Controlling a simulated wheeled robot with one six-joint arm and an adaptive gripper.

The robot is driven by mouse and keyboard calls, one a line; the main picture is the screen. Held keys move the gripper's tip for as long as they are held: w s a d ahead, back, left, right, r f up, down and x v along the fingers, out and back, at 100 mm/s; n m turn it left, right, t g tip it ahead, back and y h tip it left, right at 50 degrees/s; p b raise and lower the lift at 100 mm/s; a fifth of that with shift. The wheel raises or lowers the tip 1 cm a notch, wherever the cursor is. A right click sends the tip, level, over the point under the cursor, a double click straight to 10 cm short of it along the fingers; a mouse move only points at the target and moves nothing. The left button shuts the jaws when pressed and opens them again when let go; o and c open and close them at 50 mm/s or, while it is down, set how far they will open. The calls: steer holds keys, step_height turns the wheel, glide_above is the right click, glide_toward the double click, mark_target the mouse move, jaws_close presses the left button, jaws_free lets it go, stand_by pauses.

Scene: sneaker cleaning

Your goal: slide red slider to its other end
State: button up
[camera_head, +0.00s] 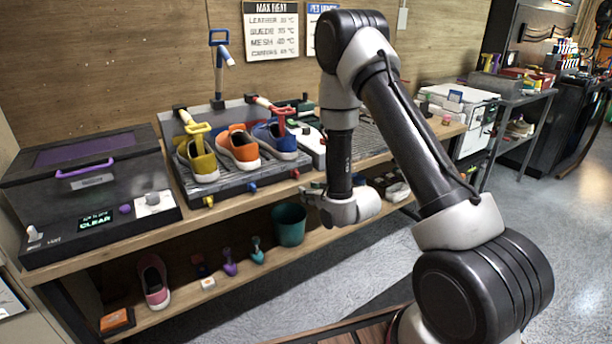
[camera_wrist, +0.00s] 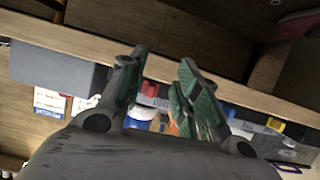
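A small red knob (camera_head: 295,173) sits at the right of the front face of the grey shoe rack (camera_head: 240,182), in the head view. It is the likeliest red slider, but its track is too small to make out. My gripper (camera_head: 312,195) is just below and right of it, at the bench's front edge, apart from it as far as I can tell. In the wrist view my gripper (camera_wrist: 163,58) has its two green-padded fingers spread, with nothing held between them. A red part (camera_wrist: 150,88) shows beyond the fingers there; I cannot tell what it belongs to.
A blue knob (camera_head: 252,187) and a yellow knob (camera_head: 208,201) sit left on the same face. Yellow, orange and blue sneakers (camera_head: 280,140) stand on the rack. A dark box (camera_head: 95,185) stands left. A teal bin (camera_head: 289,225) is on the shelf below.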

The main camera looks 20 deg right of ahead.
mark_target(298, 173)
steer(key=w+r+t, duration=0.1)
steer(key=w, duration=0.1)
steer(key=w+a+r+t+y, duration=0.1)
steer(key=w, duration=0.1)
steer(key=w+a+r+t, duration=0.1)
steer(key=w+t, duration=0.1)
steer(key=w, duration=0.1)
steer(key=shift+a+r+y, duration=0.25)
steer(key=shift+r+y, duration=0.05)
steer(key=shift+r, duration=0.05)
jaws_close()
